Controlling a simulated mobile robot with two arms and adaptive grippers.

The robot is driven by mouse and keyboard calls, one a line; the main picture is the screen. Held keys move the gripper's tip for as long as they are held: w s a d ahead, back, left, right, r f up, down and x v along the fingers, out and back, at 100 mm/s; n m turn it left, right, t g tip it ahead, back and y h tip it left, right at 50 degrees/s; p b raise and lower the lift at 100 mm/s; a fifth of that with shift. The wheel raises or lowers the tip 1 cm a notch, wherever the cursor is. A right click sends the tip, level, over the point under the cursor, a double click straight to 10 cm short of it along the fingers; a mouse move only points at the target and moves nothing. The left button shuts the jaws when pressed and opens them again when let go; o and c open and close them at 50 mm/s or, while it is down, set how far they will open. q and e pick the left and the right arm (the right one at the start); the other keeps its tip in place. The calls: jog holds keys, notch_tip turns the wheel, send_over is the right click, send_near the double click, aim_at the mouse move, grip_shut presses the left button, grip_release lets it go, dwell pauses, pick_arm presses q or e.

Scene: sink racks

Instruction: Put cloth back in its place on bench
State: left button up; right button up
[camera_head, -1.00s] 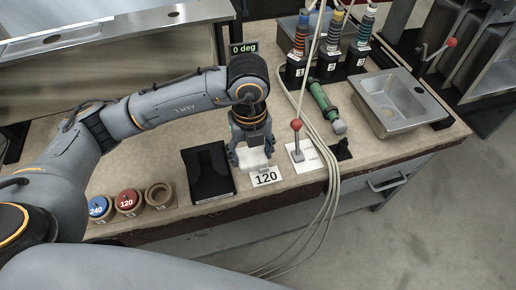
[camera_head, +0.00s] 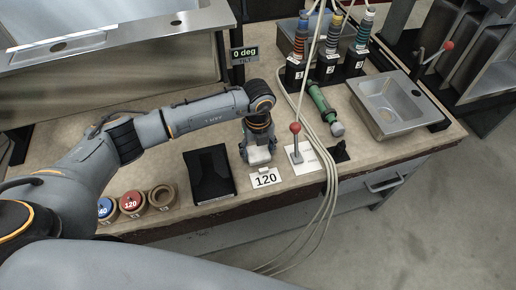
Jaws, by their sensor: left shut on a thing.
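My left gripper (camera_head: 257,152) points down at the bench (camera_head: 215,115), between the black tray and the red-knobbed lever. It is shut on a small white cloth (camera_head: 260,157), which shows between and below its fingers. My right gripper is not in view.
A black tray (camera_head: 209,173) lies left of the gripper. The red-knobbed lever (camera_head: 296,140) stands close on the right, with hanging cables beyond it. Several numbered round pots (camera_head: 131,203) sit at the front left. A green tool (camera_head: 323,108) and a steel sink (camera_head: 390,105) are further right.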

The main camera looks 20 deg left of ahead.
aim_at(258, 152)
pick_arm(q)
jog(key=shift+f, duration=0.15)
jog(key=o, duration=1)
jog(key=shift+r, duration=0.4)
notch_tip(258, 152, up, 12)
jog(key=shift+f+b, duration=0.15)
jog(key=shift+b, duration=0.8)
jog(key=shift+f, duration=0.1)
